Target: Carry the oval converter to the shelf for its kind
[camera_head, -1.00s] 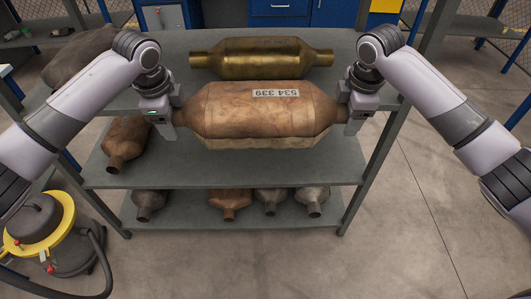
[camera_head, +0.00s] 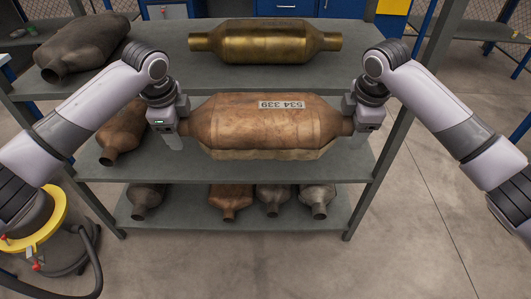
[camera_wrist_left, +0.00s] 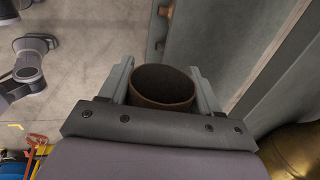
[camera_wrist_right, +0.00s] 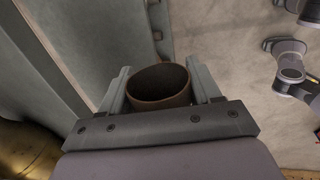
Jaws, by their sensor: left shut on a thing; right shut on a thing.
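The oval converter (camera_head: 262,125), coppery brown with a label reading 534 339 upside down, is held level between my two grippers in the head view. My left gripper (camera_head: 180,137) is shut on its left pipe end, and my right gripper (camera_head: 352,137) is shut on its right pipe end. The open pipe mouth shows between the fingers in the left wrist view (camera_wrist_left: 163,85) and in the right wrist view (camera_wrist_right: 158,84). The converter is in front of the shelf rack, near the height of the middle shelf (camera_head: 340,165). Whether it touches the shelf cannot be told.
The top shelf (camera_head: 190,75) holds a brass-coloured converter (camera_head: 265,42) and a dark grey one (camera_head: 85,48). A brown converter (camera_head: 122,132) lies at the middle shelf's left. Several small converters stand on the bottom shelf (camera_head: 175,215). A yellow-topped machine (camera_head: 45,235) stands at lower left.

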